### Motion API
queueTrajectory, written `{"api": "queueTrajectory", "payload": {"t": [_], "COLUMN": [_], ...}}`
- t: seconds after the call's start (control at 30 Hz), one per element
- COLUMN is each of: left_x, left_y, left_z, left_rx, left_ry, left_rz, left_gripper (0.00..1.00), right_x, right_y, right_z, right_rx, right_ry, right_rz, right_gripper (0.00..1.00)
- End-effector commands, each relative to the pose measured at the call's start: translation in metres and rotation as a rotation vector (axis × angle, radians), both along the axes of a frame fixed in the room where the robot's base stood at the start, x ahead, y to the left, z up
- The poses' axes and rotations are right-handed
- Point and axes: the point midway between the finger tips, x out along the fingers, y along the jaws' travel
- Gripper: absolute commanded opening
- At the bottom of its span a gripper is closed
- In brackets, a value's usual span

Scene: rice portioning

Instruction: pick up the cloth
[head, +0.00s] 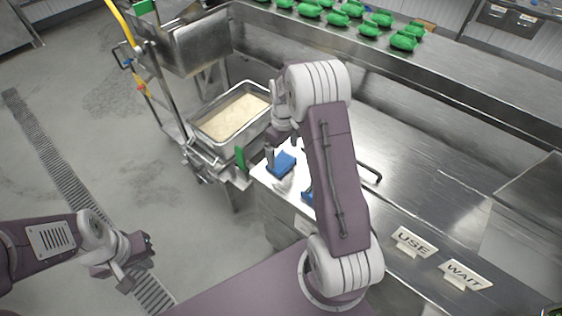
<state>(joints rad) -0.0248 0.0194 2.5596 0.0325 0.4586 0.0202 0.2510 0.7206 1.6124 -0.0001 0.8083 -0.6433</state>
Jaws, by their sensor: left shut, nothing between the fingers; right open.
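A blue folded piece, which looks like the cloth (281,165), lies on a white surface (262,177) at the near-left end of the steel counter. My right gripper (282,153) is open and points down just over the cloth. I cannot tell whether its fingers touch the cloth. My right arm hides part of the counter and much of a second blue item (307,196) beside it. My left gripper (146,245) is shut and empty, out over the floor at the lower left, far from the cloth.
A steel pan of rice (232,116) stands on a cart beyond the cloth, with a green handle (240,158) nearby. Several green items (368,30) line the back shelf. USE (412,243) and WAIT (465,275) signs stand at the right. The middle counter is clear.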

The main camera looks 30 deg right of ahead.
Motion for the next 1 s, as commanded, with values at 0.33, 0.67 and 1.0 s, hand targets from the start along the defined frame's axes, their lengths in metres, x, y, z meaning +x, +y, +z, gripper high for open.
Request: {"api": "queueTrajectory", "payload": {"t": [0.33,0.67,1.0], "left_x": [0.0,0.0,0.0], "left_y": [0.0,0.0,0.0], "left_z": [0.01,0.01,0.01], "left_rx": [0.0,0.0,0.0], "left_ry": [0.0,0.0,0.0], "left_rz": [0.0,0.0,0.0], "left_gripper": [0.0,0.0,0.0], "right_x": [-0.001,0.0,0.0], "right_y": [-0.002,-0.002,-0.002], "right_z": [-0.049,-0.051,-0.05], "right_rx": [0.001,0.0,0.0], "right_ry": [0.003,0.0,0.0], "right_rz": [0.0,0.0,0.0], "right_gripper": [1.0,0.72,0.51]}}
